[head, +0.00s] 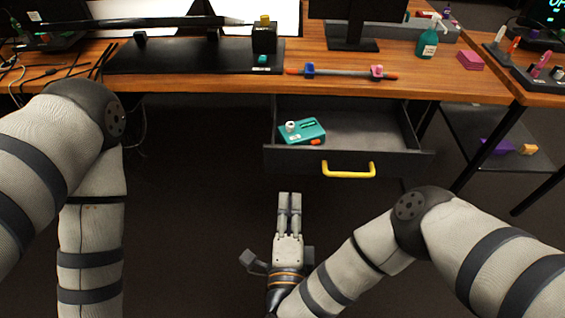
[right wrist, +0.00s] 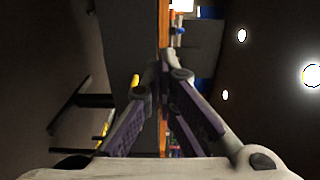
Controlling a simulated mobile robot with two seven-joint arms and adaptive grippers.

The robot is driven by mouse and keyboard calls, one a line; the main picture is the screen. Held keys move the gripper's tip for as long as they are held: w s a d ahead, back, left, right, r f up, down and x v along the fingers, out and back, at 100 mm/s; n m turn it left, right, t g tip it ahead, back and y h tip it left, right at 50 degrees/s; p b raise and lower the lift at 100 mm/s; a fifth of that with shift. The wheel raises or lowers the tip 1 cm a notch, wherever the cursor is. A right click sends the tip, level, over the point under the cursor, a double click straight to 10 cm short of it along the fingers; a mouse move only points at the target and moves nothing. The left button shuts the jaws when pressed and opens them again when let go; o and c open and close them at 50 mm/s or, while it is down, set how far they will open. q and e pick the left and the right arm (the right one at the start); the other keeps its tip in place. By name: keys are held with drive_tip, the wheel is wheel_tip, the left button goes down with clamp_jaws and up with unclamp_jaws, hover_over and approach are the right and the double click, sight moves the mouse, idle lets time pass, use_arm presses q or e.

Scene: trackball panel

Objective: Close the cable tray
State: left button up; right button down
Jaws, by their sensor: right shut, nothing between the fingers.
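The cable tray looks to be the dark drawer (head: 290,158) under the wooden desk, pulled out toward me. It has a yellow handle (head: 348,170) on its front. Inside the drawer lies a teal box (head: 303,131) with small items on it; the rest of its floor looks bare. My right gripper (head: 289,197) is shut and empty, in front of the drawer and to the left of the handle, apart from both. In the right wrist view, yellow parts of the handle (right wrist: 135,81) show beside my shut fingers (right wrist: 161,70). My left gripper is out of view.
The desk top (head: 230,85) above the drawer holds a monitor stand (head: 346,40), a black mat (head: 180,58), a green spray bottle (head: 428,40) and a bar with coloured clamps (head: 340,73). A side shelf (head: 480,125) stands to the right. The floor before the drawer is clear.

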drive_tip(key=b, duration=0.6)
approach(292, 149)
drive_tip(key=w, duration=0.6)
drive_tip(key=shift+w+r+p, duration=0.15)
drive_tip(key=shift+w+p, duration=0.1)
drive_tip(key=shift+p, duration=0.1)
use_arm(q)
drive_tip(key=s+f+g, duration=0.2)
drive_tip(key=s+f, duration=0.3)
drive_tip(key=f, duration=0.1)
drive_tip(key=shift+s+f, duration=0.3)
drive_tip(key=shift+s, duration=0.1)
use_arm(e)
drive_tip(key=shift+w, duration=0.25)
drive_tip(key=shift+w, duration=0.1)
